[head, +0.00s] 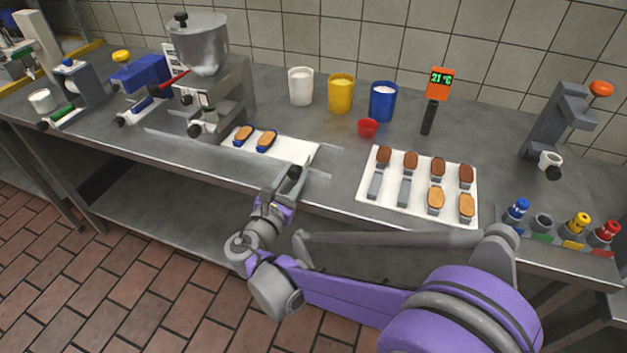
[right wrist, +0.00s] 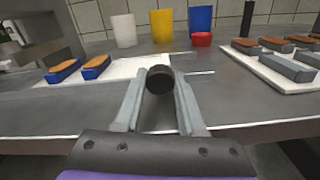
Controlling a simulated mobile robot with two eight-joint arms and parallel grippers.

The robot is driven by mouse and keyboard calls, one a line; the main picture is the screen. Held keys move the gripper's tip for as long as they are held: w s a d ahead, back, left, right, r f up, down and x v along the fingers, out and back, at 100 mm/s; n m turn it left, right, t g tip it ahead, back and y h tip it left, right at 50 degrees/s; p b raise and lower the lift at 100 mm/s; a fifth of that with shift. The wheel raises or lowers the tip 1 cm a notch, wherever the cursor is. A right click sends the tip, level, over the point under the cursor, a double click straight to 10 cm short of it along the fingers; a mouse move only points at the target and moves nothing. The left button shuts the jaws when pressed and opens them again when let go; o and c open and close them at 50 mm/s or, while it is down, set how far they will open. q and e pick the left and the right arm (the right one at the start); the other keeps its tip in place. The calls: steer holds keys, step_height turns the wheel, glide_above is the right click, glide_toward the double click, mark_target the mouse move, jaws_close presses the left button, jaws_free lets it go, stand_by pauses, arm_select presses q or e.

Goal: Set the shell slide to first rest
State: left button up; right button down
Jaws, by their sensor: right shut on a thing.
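The shell slide (head: 290,150) is a white board on the steel table, its left part close to the depositor machine (head: 215,90). Two shells in blue holders (head: 266,140) sit on its left half, and they also show in the right wrist view (right wrist: 95,67). My right gripper (head: 288,180) is shut on a dark round knob (right wrist: 160,82) at the slide's near right end, by the table's front edge. The knob sits between the two fingers. My left gripper is not in view.
White, yellow (head: 341,92) and blue cups stand behind, with a small red cup (head: 368,128). A white tray (head: 392,215) of brown and tan shells lies to the right. An orange 21 °C display (head: 440,84) stands at the back.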

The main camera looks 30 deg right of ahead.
mark_target(259, 175)
steer(key=w+a, duration=0.6)
steer(key=w, duration=0.1)
steer(key=shift+w+a, duration=0.1)
steer(key=c, duration=0.5)
jaws_free()
steer(key=p+v, duration=0.1)
steer(key=v, duration=0.9)
steer(key=shift+s+a, duration=0.2)
steer(key=shift+s, duration=0.2)
